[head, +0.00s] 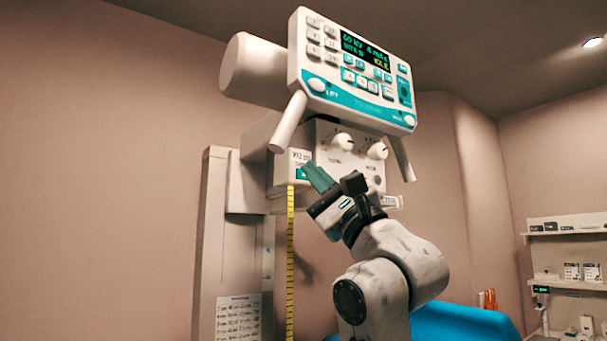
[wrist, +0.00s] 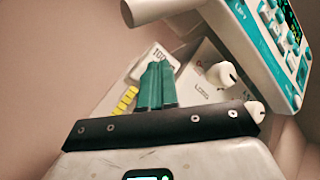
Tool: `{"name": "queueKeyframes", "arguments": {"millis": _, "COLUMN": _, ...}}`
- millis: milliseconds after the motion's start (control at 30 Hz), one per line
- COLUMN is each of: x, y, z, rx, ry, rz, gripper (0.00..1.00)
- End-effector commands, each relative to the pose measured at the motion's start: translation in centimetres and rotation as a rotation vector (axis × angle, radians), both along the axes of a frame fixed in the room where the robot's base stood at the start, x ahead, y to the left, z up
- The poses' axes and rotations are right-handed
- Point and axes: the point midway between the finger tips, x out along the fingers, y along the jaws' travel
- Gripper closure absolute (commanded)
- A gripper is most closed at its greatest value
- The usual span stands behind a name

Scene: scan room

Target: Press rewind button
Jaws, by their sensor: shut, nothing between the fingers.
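A small white box with a printed label (head: 299,157) and a teal patch (head: 301,174) sits at the lower left of the X-ray head's knob panel. A yellow measuring tape (head: 290,240) hangs straight down below it. In the wrist view the box (wrist: 160,56) and a piece of the yellow tape (wrist: 125,101) show beside my fingers. I cannot read which button is rewind. My gripper (head: 311,167) has teal fingers, shut and empty, with the tips close to the box's right side. In the wrist view the fingers (wrist: 157,70) cover part of the box; contact cannot be told.
Above is a tilted control console (head: 348,85) with a lit screen and several buttons, with handle bars (head: 288,122) below it. Two white knobs (head: 343,142) stick out right of my fingers. A column (head: 213,240) stands left, a blue padded surface (head: 455,322) below right.

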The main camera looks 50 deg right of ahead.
Motion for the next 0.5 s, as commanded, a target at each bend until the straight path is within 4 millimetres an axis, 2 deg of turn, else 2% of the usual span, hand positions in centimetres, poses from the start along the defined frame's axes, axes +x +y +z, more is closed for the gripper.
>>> {"name": "queueKeyframes", "arguments": {"millis": 500, "x": 0.46, "y": -0.17, "z": 0.04, "rx": 0.001, "ry": 0.0, "rz": 0.001, "gripper": 1.0}}
